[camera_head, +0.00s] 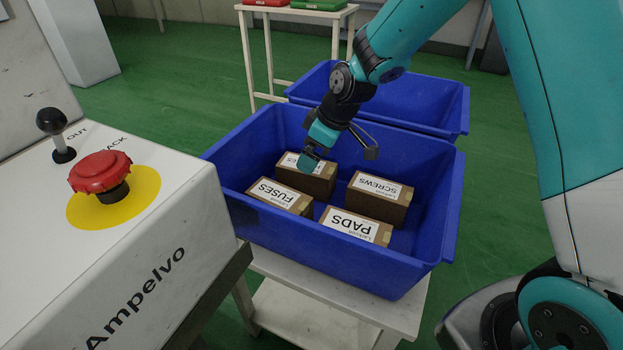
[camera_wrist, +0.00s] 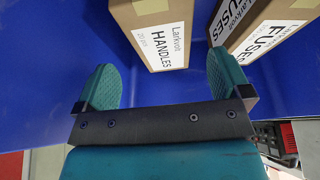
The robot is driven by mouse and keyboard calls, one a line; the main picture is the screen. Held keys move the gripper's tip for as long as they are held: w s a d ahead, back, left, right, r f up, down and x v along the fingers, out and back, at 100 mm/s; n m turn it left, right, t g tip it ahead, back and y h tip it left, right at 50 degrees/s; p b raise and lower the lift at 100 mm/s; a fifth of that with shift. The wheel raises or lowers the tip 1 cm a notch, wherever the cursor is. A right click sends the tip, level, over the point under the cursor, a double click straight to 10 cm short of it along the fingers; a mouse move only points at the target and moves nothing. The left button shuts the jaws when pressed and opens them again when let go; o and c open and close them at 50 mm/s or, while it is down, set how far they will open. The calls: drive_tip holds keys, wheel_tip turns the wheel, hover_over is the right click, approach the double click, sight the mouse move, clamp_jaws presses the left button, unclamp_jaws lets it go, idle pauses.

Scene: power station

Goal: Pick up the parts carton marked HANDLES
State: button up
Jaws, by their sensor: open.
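The HANDLES carton (camera_wrist: 128,22) is a brown box with a white label. In the wrist view it stands at the top, just beyond my fingertips and between their lines. In the head view the carton (camera_head: 312,183) is at the far left of the group in the front blue bin (camera_head: 340,260), its label partly hidden by a finger. My gripper (camera_head: 338,157) is tilted over that bin, above the carton. In the wrist view my gripper (camera_wrist: 164,85) has its teal fingers wide apart with nothing between them.
The FUSES carton (camera_head: 281,197) is close by and also shows in the wrist view (camera_wrist: 240,14). PADS (camera_head: 355,226) and SCREWS (camera_head: 379,200) cartons share the bin. An empty-looking blue bin (camera_head: 440,108) stands behind. A console with a red button (camera_head: 100,172) is at left.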

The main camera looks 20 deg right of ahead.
sight(307, 177)
drive_tip(key=shift+b+x, duration=0.75)
drive_tip(key=shift+x, duration=2.05)
drive_tip(key=shift+s+a+f, duration=0.1)
drive_tip(key=shift+s+f, duration=0.05)
drive_tip(key=shift+f, duration=0.1)
drive_tip(key=c, duration=1.2)
drive_tip(key=shift+r, duration=0.1)
